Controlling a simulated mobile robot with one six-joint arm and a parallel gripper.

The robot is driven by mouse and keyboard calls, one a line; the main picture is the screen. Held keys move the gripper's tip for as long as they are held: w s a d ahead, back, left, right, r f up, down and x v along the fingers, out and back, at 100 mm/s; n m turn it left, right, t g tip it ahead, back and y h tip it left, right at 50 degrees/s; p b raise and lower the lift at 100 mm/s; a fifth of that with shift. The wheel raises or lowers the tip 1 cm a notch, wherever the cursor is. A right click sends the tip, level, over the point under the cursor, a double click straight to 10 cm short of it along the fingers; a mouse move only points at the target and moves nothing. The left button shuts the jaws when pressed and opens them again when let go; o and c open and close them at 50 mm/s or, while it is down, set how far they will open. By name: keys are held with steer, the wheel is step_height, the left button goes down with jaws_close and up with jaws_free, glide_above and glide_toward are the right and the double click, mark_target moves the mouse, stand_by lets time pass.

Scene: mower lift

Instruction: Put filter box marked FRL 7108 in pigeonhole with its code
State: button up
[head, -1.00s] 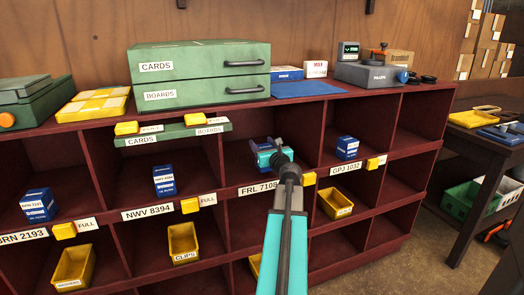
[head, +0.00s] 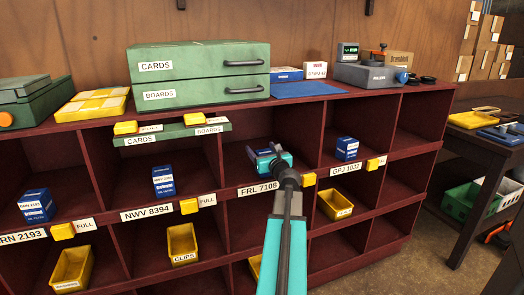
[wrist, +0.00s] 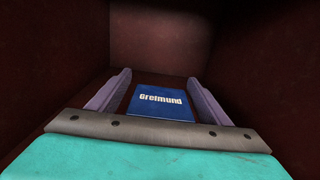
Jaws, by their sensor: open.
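My gripper (head: 258,156) reaches into the upper-row pigeonhole above the label FRL 7108 (head: 258,189). In the wrist view its two fingers (wrist: 157,82) stand apart on either side of a blue filter box (wrist: 157,103). The box's face in that view reads Greimund; its code does not show there. The box is inside the pigeonhole, with a gap visible to the fingers. In the head view my gripper and arm mostly hide it.
Other blue boxes stand in the pigeonholes labelled NWV 8394 (head: 164,181) and GPJ 1032 (head: 347,149), and at far left (head: 37,206). Yellow FULL tabs (head: 189,206) stick out along the shelf edge. A green board (head: 170,135) overhangs the pigeonholes to the left.

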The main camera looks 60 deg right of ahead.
steer(key=shift+r, duration=0.15)
steer(key=shift+p+v, duration=0.45)
steer(key=shift+v, duration=4.15)
steer(key=shift+b, duration=1.1)
steer(key=b, duration=0.5)
steer(key=shift+s+a, duration=0.2)
steer(key=shift+s, duration=0.15)
steer(key=b+v, duration=0.1)
steer(key=b, duration=0.5)
steer(key=shift+s+a+b, duration=0.15)
steer(key=shift+s+b, duration=0.05)
steer(key=shift+b, duration=0.15)
steer(key=shift+s+a+b, duration=0.15)
steer(key=shift+s+b, duration=0.05)
steer(key=shift+b, duration=0.45)
